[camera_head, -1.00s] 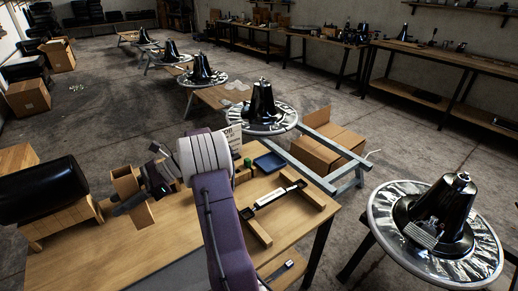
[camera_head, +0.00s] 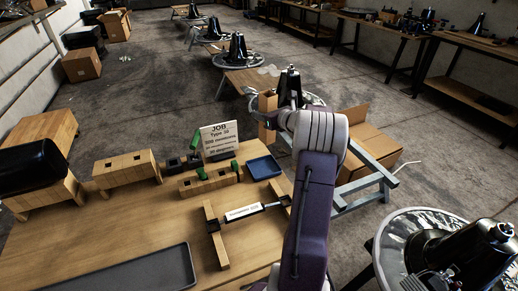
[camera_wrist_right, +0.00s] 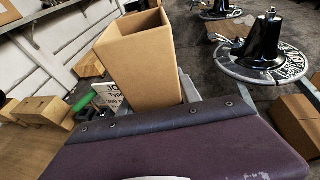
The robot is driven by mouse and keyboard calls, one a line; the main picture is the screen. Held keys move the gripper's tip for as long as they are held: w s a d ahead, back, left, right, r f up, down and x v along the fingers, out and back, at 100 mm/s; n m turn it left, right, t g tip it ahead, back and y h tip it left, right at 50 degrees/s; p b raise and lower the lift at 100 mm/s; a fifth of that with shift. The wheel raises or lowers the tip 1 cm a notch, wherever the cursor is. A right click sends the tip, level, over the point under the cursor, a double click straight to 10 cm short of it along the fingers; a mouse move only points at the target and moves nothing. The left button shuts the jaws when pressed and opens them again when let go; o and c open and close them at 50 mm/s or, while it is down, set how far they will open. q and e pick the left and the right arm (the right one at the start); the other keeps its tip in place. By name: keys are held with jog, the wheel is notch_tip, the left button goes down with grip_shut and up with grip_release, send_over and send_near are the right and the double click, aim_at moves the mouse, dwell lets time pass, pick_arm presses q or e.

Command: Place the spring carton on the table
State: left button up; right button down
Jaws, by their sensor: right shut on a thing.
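The spring carton (camera_head: 266,117) is a tall, narrow brown cardboard box. It is upright, appearing just beyond the table's far right edge in the head view. In the right wrist view the carton (camera_wrist_right: 144,62) fills the upper middle, its top open and its inside in shadow. My right gripper (camera_head: 277,120) is shut on it, its fingers mostly hidden behind my purple and white arm. The wooden table (camera_head: 105,240) spreads below and left, with bare top at its front left. My left gripper is not in view.
A blue tray (camera_head: 263,167), a job sign (camera_head: 220,138) and wooden blocks (camera_head: 125,168) stand along the table's far side. A wooden rack with a rod (camera_head: 243,212) and a grey tray (camera_head: 140,272) are nearer. A black bell-shaped base (camera_head: 289,88) stands behind the carton.

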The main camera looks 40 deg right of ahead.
jog(key=s+d+m+h, duration=0.2)
jog(key=d+h, duration=0.1)
jog(key=d, duration=0.2)
jog(key=w+f+b, duration=0.1)
jog(key=w+f, duration=1)
jog(key=shift+w+a+f+g+b, duration=0.25)
jog(key=shift+w+f+g+b, duration=0.05)
jog(key=shift+f+g+b, duration=0.1)
jog(key=shift+f, duration=0.2)
jog(key=c, duration=0.9)
grip_release()
jog(key=shift+o, duration=0.2)
jog(key=shift+r, duration=0.1)
